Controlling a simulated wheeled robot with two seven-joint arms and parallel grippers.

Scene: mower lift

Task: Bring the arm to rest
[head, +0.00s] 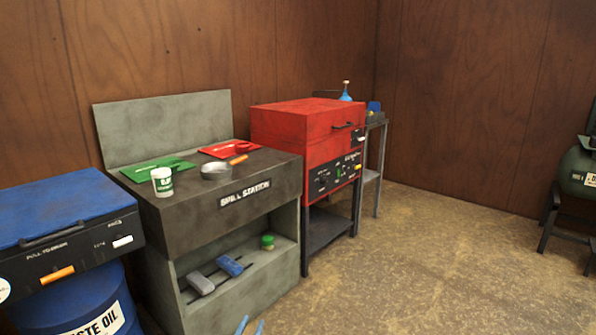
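Two light-blue fingertips of my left gripper (250,326) show at the bottom edge, in front of the spill station (180,228). They stand apart with a gap between them, and nothing shows between the tips. The rest of the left gripper and its arm is below the picture. My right gripper is not in view.
The spill station holds a white cup (162,182), a pan (217,171) and items on its lower shelf. A blue waste oil drum (85,305) stands left, a red cabinet (300,125) right of the station. Floor (430,260) at right is clear.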

